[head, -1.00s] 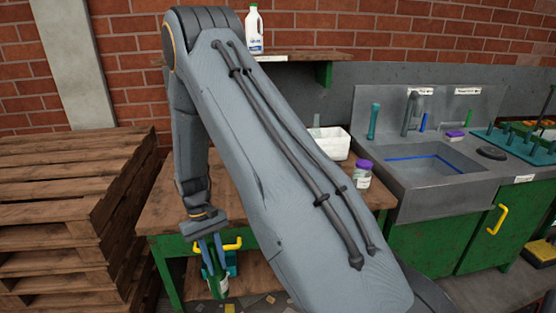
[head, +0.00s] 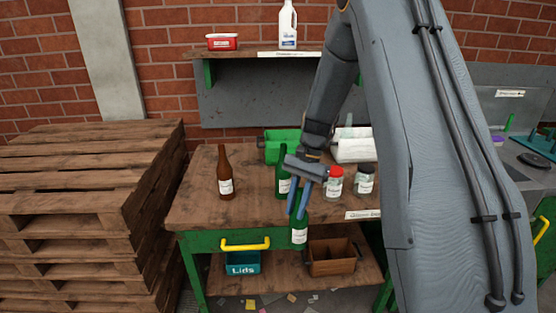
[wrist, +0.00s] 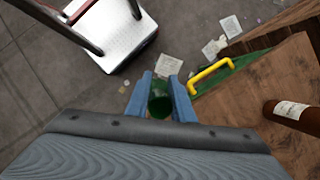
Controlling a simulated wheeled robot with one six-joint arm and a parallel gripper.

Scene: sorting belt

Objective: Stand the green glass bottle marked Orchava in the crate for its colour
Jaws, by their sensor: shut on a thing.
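My gripper (head: 301,196) is shut on a green glass bottle (head: 299,228), holding it roughly upright in front of the table's front edge. Its white label faces the head camera but is too small to read. In the wrist view the bottle (wrist: 160,103) shows end-on between the blue fingers. A second green bottle (head: 283,171) stands on the table behind my gripper, partly hidden by it. A green crate (head: 272,151) stands at the back of the table. A white crate (head: 360,151) is right of it, partly hidden by my arm.
A brown bottle (head: 225,173) stands at the table's left, also in the wrist view (wrist: 291,111). A red-lidded jar (head: 334,183) and a dark-lidded jar (head: 364,181) stand right. Below are a teal Lids box (head: 243,263) and a brown crate (head: 331,258). Pallets (head: 80,210) stand left.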

